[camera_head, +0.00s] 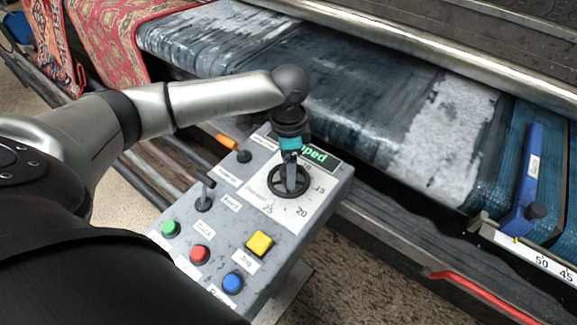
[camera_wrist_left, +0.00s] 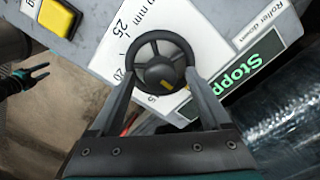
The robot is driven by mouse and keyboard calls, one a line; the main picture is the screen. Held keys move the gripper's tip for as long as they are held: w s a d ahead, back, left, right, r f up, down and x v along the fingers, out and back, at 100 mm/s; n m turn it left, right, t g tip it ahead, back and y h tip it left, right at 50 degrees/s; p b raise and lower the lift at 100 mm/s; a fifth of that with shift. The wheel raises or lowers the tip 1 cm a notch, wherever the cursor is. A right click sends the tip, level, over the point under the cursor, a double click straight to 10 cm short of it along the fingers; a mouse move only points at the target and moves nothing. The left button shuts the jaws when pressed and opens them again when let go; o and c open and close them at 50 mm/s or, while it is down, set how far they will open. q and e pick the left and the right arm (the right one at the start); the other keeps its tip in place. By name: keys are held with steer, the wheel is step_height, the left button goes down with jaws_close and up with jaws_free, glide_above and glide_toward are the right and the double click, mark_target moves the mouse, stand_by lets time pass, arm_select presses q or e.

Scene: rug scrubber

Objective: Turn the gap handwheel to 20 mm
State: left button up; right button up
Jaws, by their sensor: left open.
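The gap handwheel (camera_head: 274,184) is a small black spoked wheel on a white dial at the upper end of the grey control panel. My left gripper (camera_head: 291,186) is over it, pointing down, and covers part of it. In the left wrist view the handwheel (camera_wrist_left: 160,45) lies between the spread fingers of the left gripper (camera_wrist_left: 160,76); contact cannot be told. A yellow mark (camera_wrist_left: 167,85) on the wheel points near the 15, slightly to its right. The dial (camera_wrist_left: 103,58) shows 25, 20 and 15. My right gripper (camera_wrist_left: 43,71) appears at the left edge, open and empty.
The panel carries a yellow button (camera_head: 259,243), green (camera_head: 170,228), red (camera_head: 200,254) and blue (camera_head: 232,283) buttons, a black lever (camera_head: 204,196) and an orange-handled lever (camera_head: 229,143). A display (camera_head: 318,158) reads partly "Stopped". A wet conveyor belt (camera_head: 340,90) lies behind.

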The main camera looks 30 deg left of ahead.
arm_select(q)
steer(key=shift+c, duration=0.3)
jaws_close()
stand_by(0.4)
